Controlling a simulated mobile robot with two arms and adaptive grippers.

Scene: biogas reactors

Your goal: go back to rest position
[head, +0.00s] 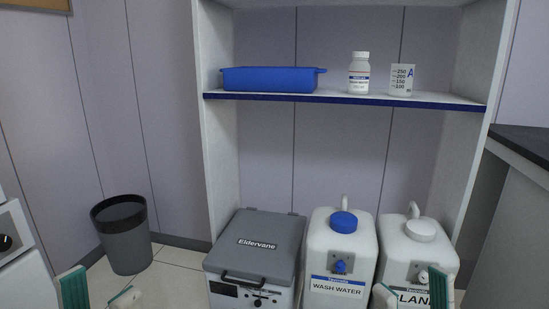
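My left gripper (100,289) shows at the bottom left edge of the head view. Its two green-and-white fingertips are apart with nothing between them. My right gripper (412,290) shows at the bottom right, in front of a white canister. Its two fingertips are also apart, and I see no object held between them. The rest of both grippers and both arms are below the picture.
A shelf (340,97) carries a blue tray (268,80), a white bottle (359,74) and a beaker (401,80). Below stand a grey-lidded Eldervane box (254,248), a wash water canister (340,262) and another canister (418,250). A bin (124,236) stands left; a dark counter (525,142) right.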

